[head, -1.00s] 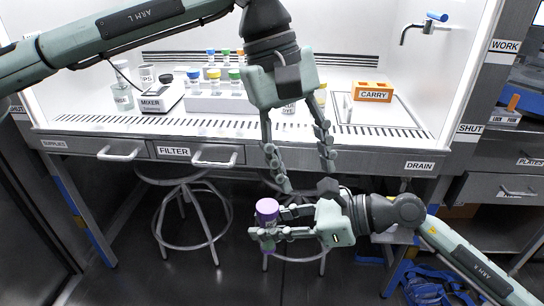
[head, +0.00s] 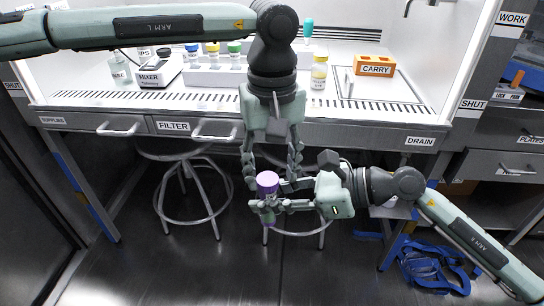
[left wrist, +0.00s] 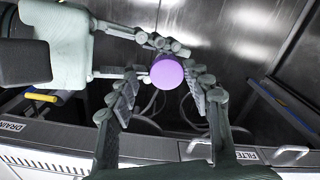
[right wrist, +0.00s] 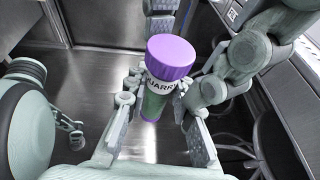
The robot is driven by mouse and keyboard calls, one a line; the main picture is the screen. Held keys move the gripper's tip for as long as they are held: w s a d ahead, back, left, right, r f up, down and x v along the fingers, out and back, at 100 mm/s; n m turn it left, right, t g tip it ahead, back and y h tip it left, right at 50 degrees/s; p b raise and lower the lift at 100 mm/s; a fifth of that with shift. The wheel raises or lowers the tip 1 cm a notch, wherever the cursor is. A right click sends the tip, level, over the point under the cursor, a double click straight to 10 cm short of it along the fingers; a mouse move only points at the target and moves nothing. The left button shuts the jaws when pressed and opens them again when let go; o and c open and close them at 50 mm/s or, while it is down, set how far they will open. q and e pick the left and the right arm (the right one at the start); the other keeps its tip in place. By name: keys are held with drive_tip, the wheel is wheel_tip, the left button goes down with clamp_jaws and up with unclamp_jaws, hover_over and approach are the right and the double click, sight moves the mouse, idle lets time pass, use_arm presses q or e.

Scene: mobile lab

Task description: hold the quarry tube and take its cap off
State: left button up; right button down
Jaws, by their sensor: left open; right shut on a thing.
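The quarry tube has a purple cap (head: 267,181) and a green body with a white label (right wrist: 160,88). It is upright in mid-air, with its cap still on. My right gripper (head: 267,205) is shut on the tube's body below the cap. My left gripper (head: 271,177) points down from above and is open. Its fingers stand on either side of the cap.
The bench (head: 240,108) behind holds a rack (head: 215,78) of capped vials, a mixer (head: 160,72), a yellow-capped bottle (head: 319,72) and an orange CARRY box (head: 375,66). Stools (head: 190,185) stand under it.

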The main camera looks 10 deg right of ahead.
use_arm(q)
drive_tip(key=shift+c, duration=0.5)
drive_tip(key=shift+d, duration=0.15)
clamp_jaws()
drive_tip(key=n, duration=1.2)
drive_tip(key=shift+w+r, duration=0.1)
drive_tip(key=shift+w, duration=0.2)
drive_tip(key=n, duration=0.7)
drive_tip(key=shift+w+a+n, duration=0.15)
drive_tip(key=shift+a+n, duration=0.15)
drive_tip(key=shift+n, duration=0.1)
drive_tip(key=n, duration=0.4)
drive_tip(key=shift+a+n, duration=0.15)
drive_tip(key=shift+n, duration=0.15)
drive_tip(key=n, duration=0.5)
drive_tip(key=shift+a, duration=0.25)
drive_tip(key=shift+d, duration=0.1)
drive_tip(key=shift+r, duration=0.15)
